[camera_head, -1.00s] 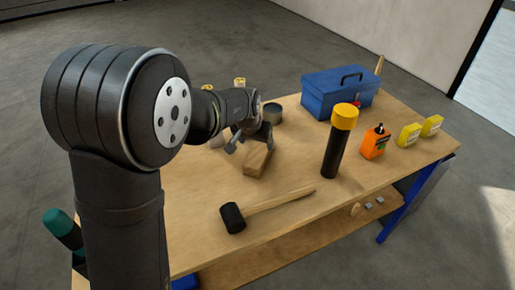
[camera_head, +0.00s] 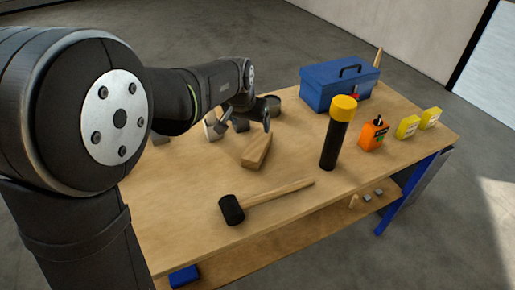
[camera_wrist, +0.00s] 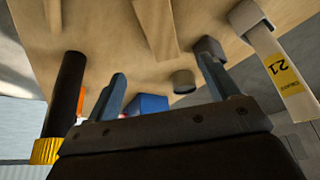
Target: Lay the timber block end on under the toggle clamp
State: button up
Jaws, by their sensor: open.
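The timber block (camera_head: 257,150) lies on the workbench in front of my gripper in the head view. A long wooden piece at the top of the wrist view looks like the same block (camera_wrist: 157,28). My gripper (camera_head: 252,122) is open and empty, above the bench and just behind the block. Its two spread fingers show in the wrist view (camera_wrist: 162,65), with the block beyond them and apart from them. I cannot make out the toggle clamp clearly; my arm covers the left back of the bench. A grey-and-white part with a yellow label (camera_wrist: 283,72) is at the right of the wrist view; I cannot tell what it is.
A mallet (camera_head: 267,199) lies in front of the block. A black torch with a yellow cap (camera_head: 335,135) stands to the right. A dark tin (camera_head: 272,106) is behind my gripper.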

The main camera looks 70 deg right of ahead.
send_near(256, 146)
jog(key=x, duration=0.5)
jog(key=shift+s+d+f, duration=0.1)
jog(key=shift+d, duration=0.2)
jog(key=x, duration=0.4)
jog(key=shift+a+f, duration=0.1)
jog(key=shift+a, duration=0.2)
jog(key=shift+d+f, duration=0.25)
jog(key=shift+f, duration=0.3)
jog(key=shift+c, duration=0.4)
